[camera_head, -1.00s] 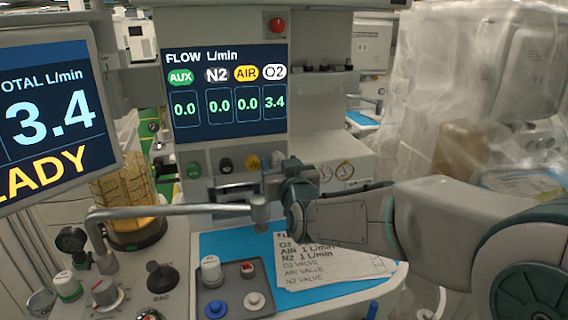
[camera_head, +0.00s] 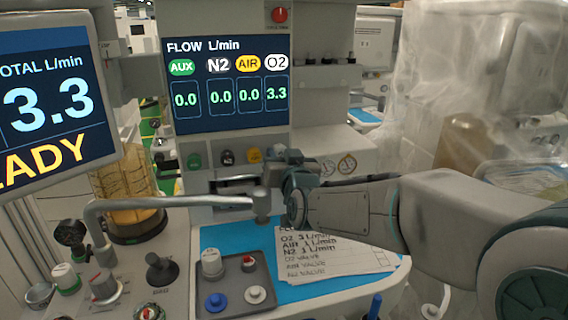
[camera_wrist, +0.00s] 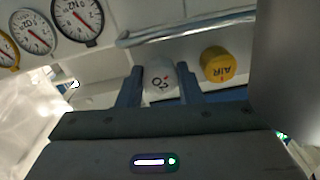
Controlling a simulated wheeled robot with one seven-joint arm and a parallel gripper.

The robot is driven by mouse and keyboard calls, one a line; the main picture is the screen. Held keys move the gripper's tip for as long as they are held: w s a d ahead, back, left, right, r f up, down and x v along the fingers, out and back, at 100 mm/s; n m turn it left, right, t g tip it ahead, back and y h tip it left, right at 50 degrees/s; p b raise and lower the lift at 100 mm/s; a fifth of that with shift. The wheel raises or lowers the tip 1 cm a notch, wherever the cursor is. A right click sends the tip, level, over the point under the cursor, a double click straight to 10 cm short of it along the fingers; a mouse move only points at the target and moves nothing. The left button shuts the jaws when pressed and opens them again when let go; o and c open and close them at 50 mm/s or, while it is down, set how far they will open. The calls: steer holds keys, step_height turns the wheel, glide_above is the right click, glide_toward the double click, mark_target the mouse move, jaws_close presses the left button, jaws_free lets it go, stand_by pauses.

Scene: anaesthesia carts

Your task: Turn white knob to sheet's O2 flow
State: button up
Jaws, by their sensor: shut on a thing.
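The white O2 knob (camera_wrist: 160,82) sits between the two blue-grey fingers of my gripper (camera_wrist: 160,72) in the wrist view, and the gripper is shut on it. In the head view my gripper (camera_head: 284,170) is at the front panel and mostly hides the knob. The flow display (camera_head: 228,85) reads AUX 0.0, N2 0.0, AIR 0.0 and O2 3.3. The sheet (camera_head: 335,262) lies on the blue mat and appears to read O2 3 L/min, AIR 1 L/min, N2 1 L/min. Its top line is partly hidden by my arm.
The yellow AIR knob (camera_wrist: 218,65) is just right of my fingers in the wrist view. The black N2 knob (camera_head: 227,157) and green AUX knob (camera_head: 194,160) are further left in the head view. A metal bar (camera_head: 170,202) crosses below the panel. The left monitor (camera_head: 45,105) shows total 3.3.

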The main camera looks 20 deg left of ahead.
steer(key=shift+m+b, duration=0.45)
steer(key=shift+m, duration=0.35)
steer(key=o, duration=1)
steer(key=shift+d, duration=0.1)
steer(key=shift+c, duration=0.2)
steer(key=v, duration=1.3)
steer(key=shift+s, duration=0.4)
steer(key=shift+d, duration=0.15)
